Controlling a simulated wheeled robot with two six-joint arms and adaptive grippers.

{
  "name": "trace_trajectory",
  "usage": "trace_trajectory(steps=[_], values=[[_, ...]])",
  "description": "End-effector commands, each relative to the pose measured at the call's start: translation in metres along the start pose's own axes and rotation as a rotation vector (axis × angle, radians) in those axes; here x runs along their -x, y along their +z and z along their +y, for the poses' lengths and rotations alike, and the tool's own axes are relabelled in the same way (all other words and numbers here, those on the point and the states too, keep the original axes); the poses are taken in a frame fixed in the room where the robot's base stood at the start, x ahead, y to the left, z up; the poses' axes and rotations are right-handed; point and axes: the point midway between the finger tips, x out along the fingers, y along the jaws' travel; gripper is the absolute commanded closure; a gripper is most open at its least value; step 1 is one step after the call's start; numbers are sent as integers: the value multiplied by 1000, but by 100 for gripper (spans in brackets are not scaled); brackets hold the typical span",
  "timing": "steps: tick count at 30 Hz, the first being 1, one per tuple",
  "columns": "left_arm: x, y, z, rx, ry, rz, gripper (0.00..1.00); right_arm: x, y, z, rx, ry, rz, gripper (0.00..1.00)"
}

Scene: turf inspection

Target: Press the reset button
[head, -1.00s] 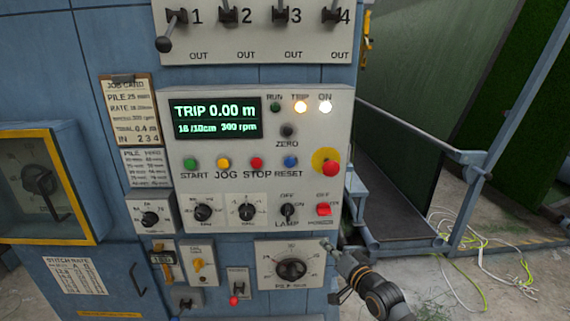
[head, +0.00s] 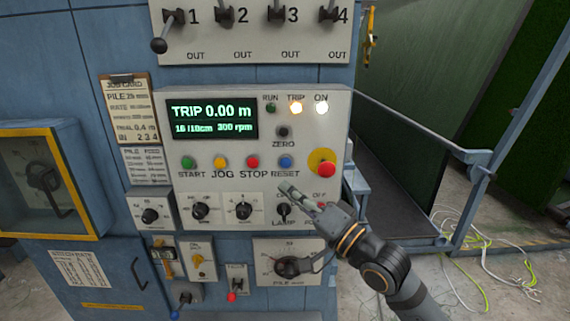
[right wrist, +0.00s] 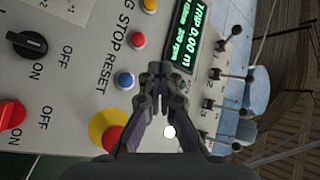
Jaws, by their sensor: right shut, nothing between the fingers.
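The blue reset button (head: 285,162) sits on the light grey control panel (head: 180,100), above its RESET label and right of the red stop button (head: 252,161). It also shows in the right wrist view (right wrist: 125,80), just left of the fingertips. My right gripper (head: 285,188) is shut and empty, in front of the panel, a little below the reset button in the head view. Its closed fingers also show in the right wrist view (right wrist: 161,75). I cannot tell how far the tips are from the panel. My left gripper is not in view.
A red emergency knob on a yellow base (head: 323,164) is right of the reset button. The lamp switch (head: 284,210) lies just below my fingertips. The display (head: 212,118) reads TRIP 0.00 m. The TRIP lamp (head: 296,107) and ON lamp are lit.

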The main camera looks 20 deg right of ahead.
Motion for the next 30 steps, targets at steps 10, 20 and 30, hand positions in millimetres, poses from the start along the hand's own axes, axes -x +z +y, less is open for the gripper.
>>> trace_trajectory(steps=[10,20,30], values=[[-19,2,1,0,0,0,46,-12,-9,14,1,0,6,100],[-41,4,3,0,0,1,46,-46,-34,36,-1,0,4,100],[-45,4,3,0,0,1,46,-61,-45,45,0,0,1,100]])
